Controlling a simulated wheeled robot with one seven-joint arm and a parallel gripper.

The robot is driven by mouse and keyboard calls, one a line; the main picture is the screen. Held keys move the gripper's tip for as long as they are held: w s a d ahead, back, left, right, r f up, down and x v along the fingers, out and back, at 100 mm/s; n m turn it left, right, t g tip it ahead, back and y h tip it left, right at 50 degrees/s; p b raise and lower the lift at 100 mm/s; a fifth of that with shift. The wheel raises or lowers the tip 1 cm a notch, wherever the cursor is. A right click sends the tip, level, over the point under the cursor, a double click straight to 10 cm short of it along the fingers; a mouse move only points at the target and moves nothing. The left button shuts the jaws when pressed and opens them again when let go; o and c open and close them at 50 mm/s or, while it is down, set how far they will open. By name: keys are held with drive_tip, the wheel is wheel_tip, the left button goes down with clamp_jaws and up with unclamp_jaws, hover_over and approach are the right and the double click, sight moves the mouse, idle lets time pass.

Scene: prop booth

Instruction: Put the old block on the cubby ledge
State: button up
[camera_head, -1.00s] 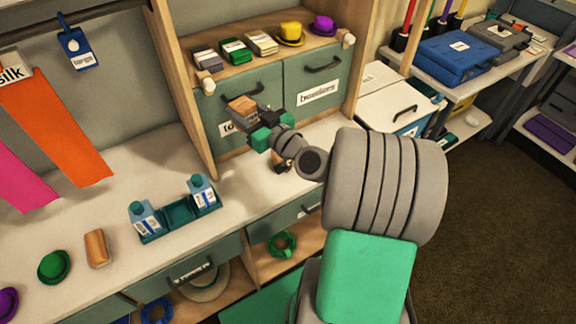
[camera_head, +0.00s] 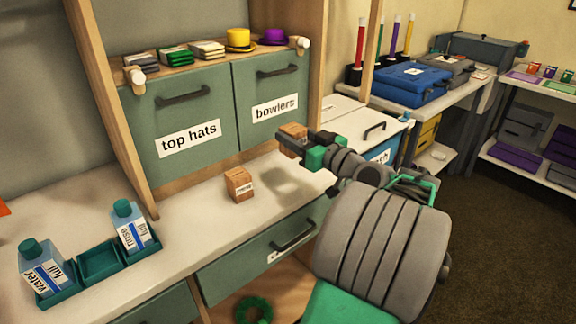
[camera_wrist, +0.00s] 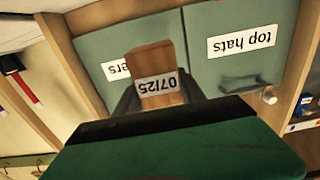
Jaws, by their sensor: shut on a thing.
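A wooden block (camera_head: 292,131) is held between the jaws of my gripper (camera_head: 293,143), above the right end of the counter and in front of the cabinet's right edge. In the wrist view the held block (camera_wrist: 153,66) carries a white label reading 07/25, upside down. A second wooden block (camera_head: 239,185) with a small, unreadable label stands on the counter below and left of my gripper. A wooden ledge (camera_head: 213,62) runs above the two green doors; I cannot tell for sure that it is the cubby ledge.
The ledge holds several folded packs (camera_head: 172,57), a yellow hat (camera_head: 240,39) and a purple hat (camera_head: 275,36). Doors below read top hats (camera_head: 188,137) and bowlers (camera_head: 275,108). A green bottle tray (camera_head: 98,262) stands on the counter's left. Open counter lies around the second block.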

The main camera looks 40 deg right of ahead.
drive_tip(key=w+d+f, duration=0.1)
drive_tip(key=f, duration=0.1)
drive_tip(key=w+d+f, duration=0.2)
drive_tip(key=w+d+f+b, duration=0.1)
drive_tip(key=w+d+f, duration=0.1)
drive_tip(key=shift+f, duration=0.4)
drive_tip(key=shift+w+f+b, duration=0.1)
drive_tip(key=shift+f+b, duration=0.25)
drive_tip(key=shift+f, duration=1.25)
drive_tip(key=shift+f, duration=0.1)
drive_tip(key=shift+f+b, duration=0.15)
drive_tip(key=shift+b, duration=0.15)
drive_tip(key=o, duration=1.4)
